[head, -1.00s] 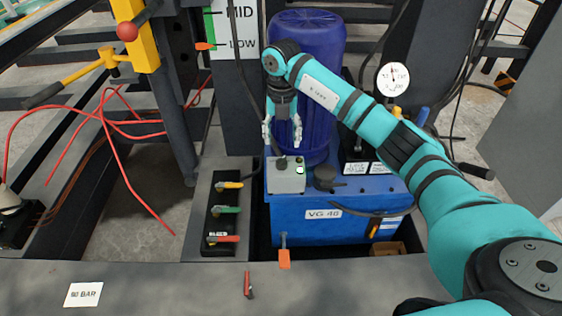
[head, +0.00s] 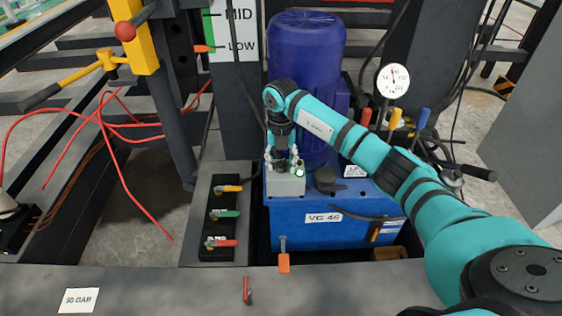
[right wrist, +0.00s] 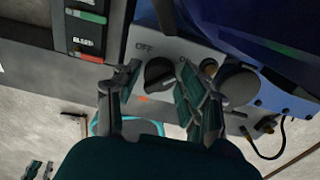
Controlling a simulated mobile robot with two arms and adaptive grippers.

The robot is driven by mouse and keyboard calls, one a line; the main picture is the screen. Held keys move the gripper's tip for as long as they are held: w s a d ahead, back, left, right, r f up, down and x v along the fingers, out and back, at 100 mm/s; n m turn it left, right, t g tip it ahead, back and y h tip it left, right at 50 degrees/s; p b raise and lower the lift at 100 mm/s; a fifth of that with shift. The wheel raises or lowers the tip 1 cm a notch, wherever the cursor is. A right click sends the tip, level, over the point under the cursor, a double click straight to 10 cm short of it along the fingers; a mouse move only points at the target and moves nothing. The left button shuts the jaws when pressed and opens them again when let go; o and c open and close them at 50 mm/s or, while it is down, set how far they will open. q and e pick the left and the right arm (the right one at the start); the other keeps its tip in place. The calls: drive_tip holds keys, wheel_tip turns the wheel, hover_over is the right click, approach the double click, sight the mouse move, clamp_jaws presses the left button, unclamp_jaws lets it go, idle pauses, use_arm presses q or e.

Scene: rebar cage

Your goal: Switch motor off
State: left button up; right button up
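The grey motor switch box (head: 286,186) sits on the front of the blue pump unit. In the right wrist view its black rotary knob (right wrist: 160,76) stands between the OFF and ON labels; its exact setting is hard to tell. A small green-white light (head: 300,172) shows on the box. My right gripper (head: 283,163) points down at the box. In the right wrist view its open fingers (right wrist: 157,97) are on either side of the knob, with gaps visible. Small teal fingers (right wrist: 40,170) at that view's lower left look like my left gripper; their opening is unclear.
The blue motor (head: 306,60) rises behind the box. A gauge (head: 393,80) and coloured levers stand to its right. A black panel with yellow, green and red valve handles (head: 224,213) is on the left. An orange-handled lever (head: 284,262) hangs in front.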

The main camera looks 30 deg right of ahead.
drive_tip(key=c, duration=0.7)
drive_tip(key=shift+c, duration=0.2)
